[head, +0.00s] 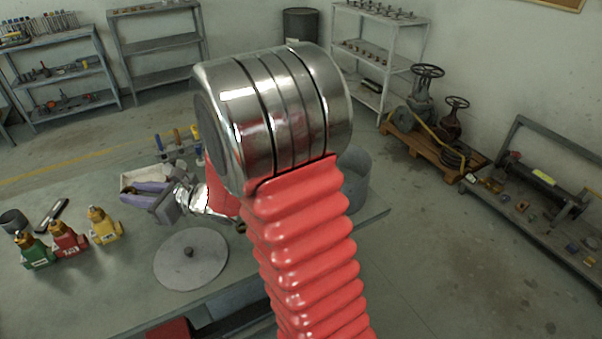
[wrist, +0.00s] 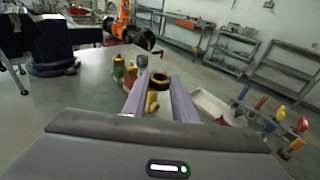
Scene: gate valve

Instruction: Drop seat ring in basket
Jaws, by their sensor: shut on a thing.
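My gripper (wrist: 160,80) shows its two purple fingers in the wrist view, shut on a dark, brassy seat ring (wrist: 158,84) at their tips. In the head view my gripper (head: 131,193) reaches left over the table; the ring is hard to make out there. A white open tray (wrist: 207,103), possibly the basket, lies just right of the fingers in the wrist view. It also shows in the head view (head: 136,178), close behind the fingertips and partly hidden by them. The ring appears above table level and outside the tray.
A round grey plate (head: 191,258) lies in front of my gripper. Coloured-handled tools (head: 178,141) stand behind. A grey bin (head: 355,180) is right of my arm.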

